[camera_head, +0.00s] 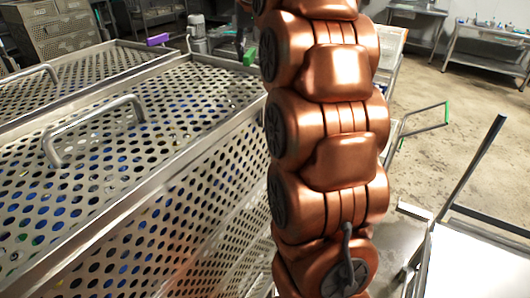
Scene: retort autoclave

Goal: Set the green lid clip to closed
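A small green piece (249,57), which looks like the green lid clip, sits at the far right corner of the perforated metal lid (190,95). It is partly covered by my copper-coloured arm, and I cannot tell whether it is open or closed. A purple clip (157,39) sits on the far edge of the lids, left of the green one. My arm rises through the middle of the picture and leaves it at the top. My gripper is not in view.
The lids carry raised bar handles (95,128). Blue and green items show through the holes. A cart handle with a green grip (446,113) and a dark-railed white surface (475,265) stand to the right. Concrete floor (430,75) is open beyond, before a steel table (490,45).

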